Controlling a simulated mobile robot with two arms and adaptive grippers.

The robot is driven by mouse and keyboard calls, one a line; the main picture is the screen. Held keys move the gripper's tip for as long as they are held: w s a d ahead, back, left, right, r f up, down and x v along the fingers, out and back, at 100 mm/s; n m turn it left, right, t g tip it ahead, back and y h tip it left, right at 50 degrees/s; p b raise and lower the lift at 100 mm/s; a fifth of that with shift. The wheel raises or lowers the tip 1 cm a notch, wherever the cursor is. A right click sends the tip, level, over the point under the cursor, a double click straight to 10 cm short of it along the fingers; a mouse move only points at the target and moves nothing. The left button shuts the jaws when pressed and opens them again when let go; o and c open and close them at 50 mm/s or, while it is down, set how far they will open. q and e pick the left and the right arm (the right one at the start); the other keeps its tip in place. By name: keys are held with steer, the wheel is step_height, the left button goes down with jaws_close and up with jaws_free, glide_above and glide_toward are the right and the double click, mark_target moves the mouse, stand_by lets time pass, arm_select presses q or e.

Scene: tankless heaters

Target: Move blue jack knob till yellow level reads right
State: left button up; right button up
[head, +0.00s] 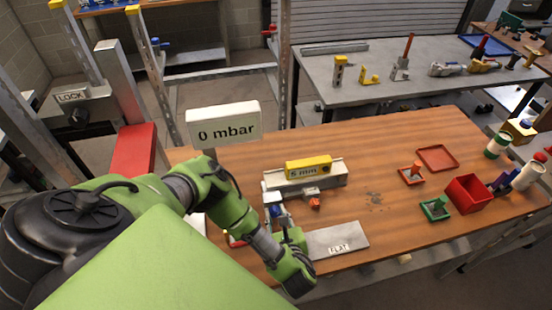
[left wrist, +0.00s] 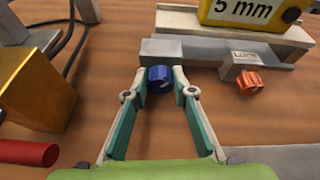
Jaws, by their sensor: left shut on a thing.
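The yellow level (head: 308,167) lies on a grey bar on the wooden table. Its label reads 5 mm in the left wrist view (left wrist: 252,12). The blue jack knob (left wrist: 160,79) sits at the front of the grey jack block (left wrist: 185,50). My left gripper (left wrist: 161,74) has its fingertips on both sides of the knob and is shut on it. In the head view this gripper (head: 281,219) reaches the jack from the front, and its fingers partly hide the knob. My right gripper is in neither view.
An orange knob (left wrist: 249,82) is right of the blue one, beside a small labelled block. A flat grey plate (head: 337,240) lies right of my gripper. A 0 mbar sign (head: 224,123) stands behind my arm. A red bin (head: 468,194) is farther right.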

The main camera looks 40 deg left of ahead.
arm_select(q)
steer(key=shift+r+m+g+y+p, duration=0.1)
steer(key=shift+m+g+y+p, duration=0.25)
steer(key=shift+m+p, duration=0.25)
steer(key=shift+w+m+g+y+p, duration=0.1)
steer(key=shift+m+g+y+p, duration=0.2)
steer(key=shift+m, duration=0.2)
steer(key=shift+w+f+m+g+y, duration=0.1)
steer(key=shift+f+m+g+y, duration=0.1)
steer(key=shift+m+g+y, duration=0.6)
steer(key=shift+m+t, duration=0.3)
steer(key=shift+t, duration=0.05)
steer(key=o, duration=1.1)
steer(key=shift+h, duration=0.25)
